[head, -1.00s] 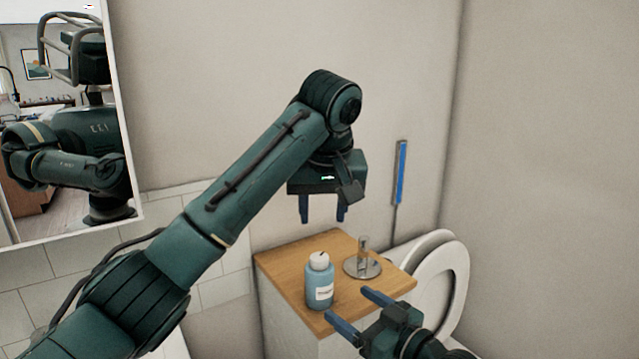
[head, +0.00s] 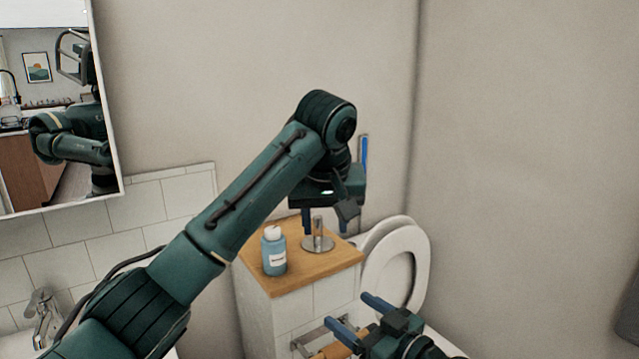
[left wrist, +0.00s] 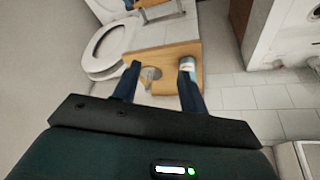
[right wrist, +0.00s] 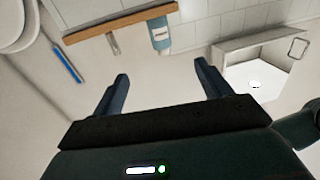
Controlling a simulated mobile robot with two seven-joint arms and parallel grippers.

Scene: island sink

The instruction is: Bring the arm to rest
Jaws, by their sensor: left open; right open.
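My left gripper (head: 327,228) hangs pointing down over the wooden top of a small tiled cabinet, in front of or above a metal stand as the head view shows it. It is open, with nothing between its fingers; the left wrist view (left wrist: 158,74) looks down past them. My right gripper (head: 350,310) is lower, in front of the cabinet, open and empty. The right wrist view (right wrist: 162,72) shows its two fingers apart. My left arm crosses the head view from the lower left.
The wooden top (head: 300,276) holds a blue bottle (head: 274,256) and the metal stand (head: 318,243). A toilet (head: 424,262) stands right of it. A holder with a brown roll (head: 334,350) is below. A mirror (head: 40,190) and faucet (head: 42,312) are left. The right wall side looks free.

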